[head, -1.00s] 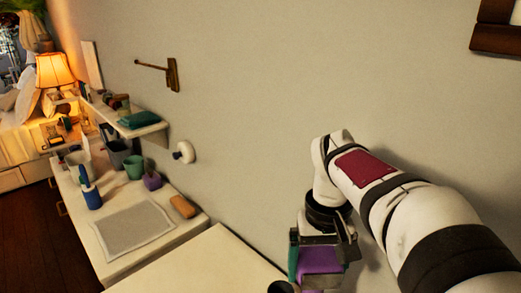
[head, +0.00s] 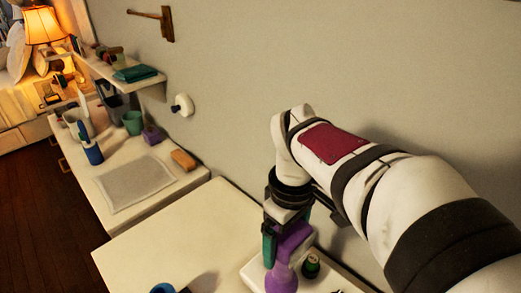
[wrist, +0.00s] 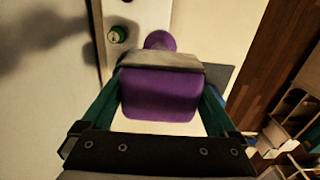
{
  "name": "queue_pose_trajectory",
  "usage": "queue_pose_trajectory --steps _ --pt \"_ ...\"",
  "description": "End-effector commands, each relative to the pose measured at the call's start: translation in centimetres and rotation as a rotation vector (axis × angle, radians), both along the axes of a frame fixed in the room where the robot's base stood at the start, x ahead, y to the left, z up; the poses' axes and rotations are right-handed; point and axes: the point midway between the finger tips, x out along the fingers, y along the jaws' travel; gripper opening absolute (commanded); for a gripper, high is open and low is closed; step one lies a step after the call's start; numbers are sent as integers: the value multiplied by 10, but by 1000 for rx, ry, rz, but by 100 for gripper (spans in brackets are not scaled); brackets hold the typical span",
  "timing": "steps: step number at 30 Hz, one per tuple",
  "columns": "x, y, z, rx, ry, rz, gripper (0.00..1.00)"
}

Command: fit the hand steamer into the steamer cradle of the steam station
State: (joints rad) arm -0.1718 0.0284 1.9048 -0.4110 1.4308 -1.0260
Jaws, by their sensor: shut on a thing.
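My gripper (head: 287,232) has teal fingers shut on a purple object, which I take to be the hand steamer (head: 293,243). The held purple body also fills the middle of the wrist view (wrist: 160,95), between both fingers, with a rounded purple end beyond a grey band. In the head view it hangs low over or beside a white tray-like base (head: 252,270); I cannot tell if they touch. A round green-topped item (head: 311,264) stands on that base and shows in the wrist view (wrist: 118,34). I cannot make out the steamer cradle for certain.
A bare cream tabletop (head: 175,235) lies left of my gripper, with a blue round thing (head: 163,288) at the bottom edge. Beyond it a counter holds a grey mat (head: 135,185), an orange-brown block (head: 183,160), a blue bottle (head: 92,152) and cups. A wall runs behind.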

Motion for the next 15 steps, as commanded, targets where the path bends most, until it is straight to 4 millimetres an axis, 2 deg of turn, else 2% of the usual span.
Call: queue_pose_trajectory --steps 8,15 --pt "2 34 -20 0 1 5 0" --pt "4 80 -48 -1 2 5 0"
